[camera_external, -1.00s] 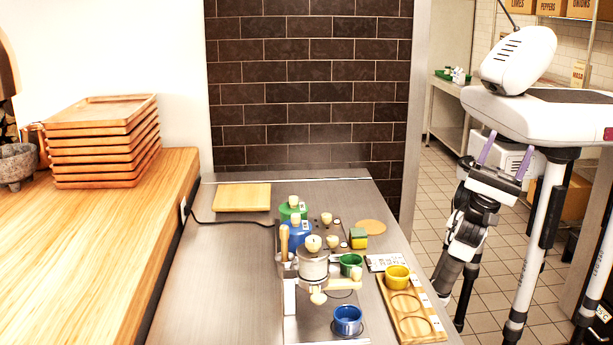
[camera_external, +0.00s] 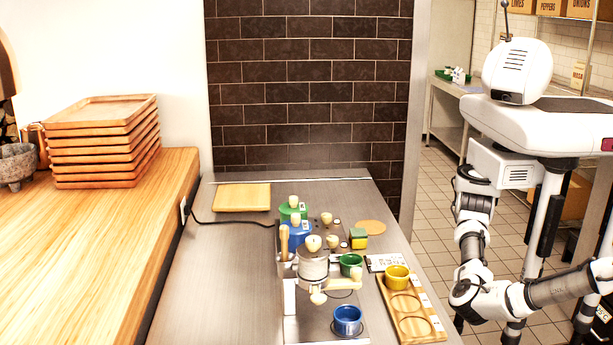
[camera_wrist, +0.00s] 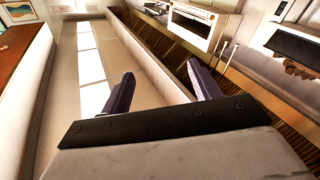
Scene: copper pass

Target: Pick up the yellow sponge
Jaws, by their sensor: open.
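A small yellow-and-green block, which looks like the sponge (camera_external: 358,242), lies on the steel counter (camera_external: 235,255) in the external view. It sits right of the dark plate with the lidded pots and just below a round tan disc. My gripper (camera_wrist: 160,88) shows in the wrist view with its two purple fingers wide apart and nothing between them. In the external view my forearm runs off the right edge, so the gripper is out of that picture, well away from the counter. The sponge is not in the wrist view.
Close to the sponge stand a green cup (camera_external: 350,262), a yellow cup (camera_external: 397,275) on a wooden rack (camera_external: 430,323), and a blue pot (camera_external: 299,236). A blue cup (camera_external: 347,318) is nearer the front. A wooden board (camera_external: 242,197) lies at the back left.

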